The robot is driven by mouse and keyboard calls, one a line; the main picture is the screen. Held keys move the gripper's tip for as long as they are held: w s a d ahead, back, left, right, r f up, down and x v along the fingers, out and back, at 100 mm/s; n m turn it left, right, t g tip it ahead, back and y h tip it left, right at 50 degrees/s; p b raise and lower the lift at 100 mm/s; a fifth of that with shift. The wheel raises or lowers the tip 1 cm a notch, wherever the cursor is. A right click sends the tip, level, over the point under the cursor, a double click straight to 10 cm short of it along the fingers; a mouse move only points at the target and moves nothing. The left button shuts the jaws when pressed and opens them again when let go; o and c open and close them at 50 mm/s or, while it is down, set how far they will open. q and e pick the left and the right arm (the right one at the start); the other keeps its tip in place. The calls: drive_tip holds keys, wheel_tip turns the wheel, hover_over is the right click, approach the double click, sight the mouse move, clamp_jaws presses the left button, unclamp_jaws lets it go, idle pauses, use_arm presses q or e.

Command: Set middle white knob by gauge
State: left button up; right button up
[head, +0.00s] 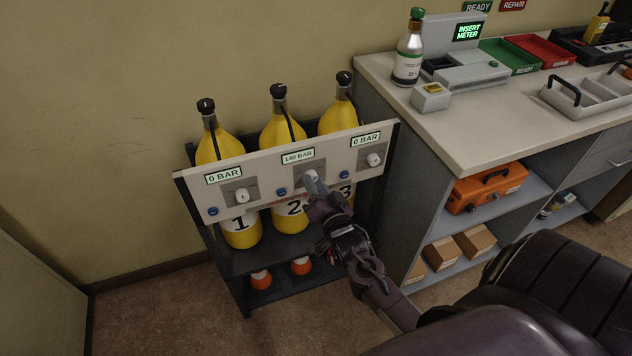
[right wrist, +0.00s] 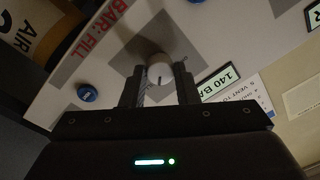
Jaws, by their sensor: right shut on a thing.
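The middle white knob (head: 309,175) sits on the panel (head: 262,174) below a gauge reading 140 BAR (head: 298,156). My right gripper (head: 314,183) is shut on this knob and partly covers it in the head view. In the right wrist view the white knob (right wrist: 160,68) stands between the two fingers of my right gripper (right wrist: 159,88), its dark mark pointing toward the gripper. The gauge (right wrist: 220,82) shows partly there. My left gripper is not in view.
The left knob (head: 242,196) and the right knob (head: 374,160) each have a gauge reading 0 BAR. Yellow cylinders (head: 220,147) stand behind the panel in a dark rack. A counter (head: 460,130) with a bottle (head: 408,55) and trays is close on the right.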

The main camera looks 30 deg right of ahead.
drive_tip(key=shift+m+p, duration=0.3)
drive_tip(key=shift+m, duration=0.9)
drive_tip(key=o, duration=1)
drive_tip(key=shift+c, duration=0.2)
drive_tip(key=s+a, duration=0.1)
drive_tip(key=s, duration=0.6)
drive_tip(key=shift+s+a+f, duration=0.15)
drive_tip(key=shift+s+a, duration=0.15)
drive_tip(key=shift+a, duration=0.05)
